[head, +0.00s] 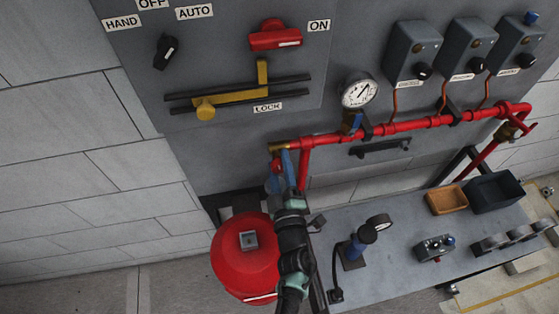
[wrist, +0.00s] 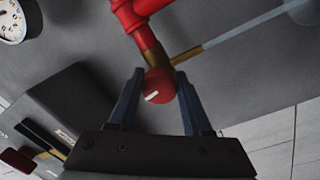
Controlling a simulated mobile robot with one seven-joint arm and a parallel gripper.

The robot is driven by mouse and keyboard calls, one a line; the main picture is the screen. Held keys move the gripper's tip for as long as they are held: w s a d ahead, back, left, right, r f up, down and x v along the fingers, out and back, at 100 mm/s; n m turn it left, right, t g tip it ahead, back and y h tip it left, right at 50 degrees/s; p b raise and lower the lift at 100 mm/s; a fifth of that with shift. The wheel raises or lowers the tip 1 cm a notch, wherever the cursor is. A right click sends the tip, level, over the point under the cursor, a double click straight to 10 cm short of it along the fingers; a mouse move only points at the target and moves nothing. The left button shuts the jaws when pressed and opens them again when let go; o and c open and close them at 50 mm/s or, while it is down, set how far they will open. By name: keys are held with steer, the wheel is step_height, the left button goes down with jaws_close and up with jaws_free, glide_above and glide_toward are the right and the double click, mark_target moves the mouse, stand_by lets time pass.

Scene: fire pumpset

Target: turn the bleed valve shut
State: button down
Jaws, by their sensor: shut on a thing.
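The bleed valve is a brass fitting (wrist: 155,57) with a round red knob (wrist: 158,86) at the left end of the red pipe. The knob has a white mark, slanted in the wrist view. My gripper (wrist: 158,84) has its two blue-grey fingers shut on the knob, one on each side. In the head view my gripper (head: 283,163) is at the pipe's left end, where the fingers and wrist partly hide the knob (head: 274,163).
The red pipe (head: 400,126) runs right along the grey panel, with a pressure gauge (head: 360,91) above it. A yellow slide bar (head: 235,97) is up left. A red tank (head: 240,262) stands below my arm. A bench (head: 395,238) with tools is at the right.

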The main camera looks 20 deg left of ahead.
steer(key=shift+m+p, duration=0.35)
steer(key=shift+m, duration=0.85)
steer(key=shift+c, duration=1.8)
jaws_free()
steer(key=b+v, duration=0.1)
steer(key=v, duration=1.2)
steer(key=shift+r, duration=0.1)
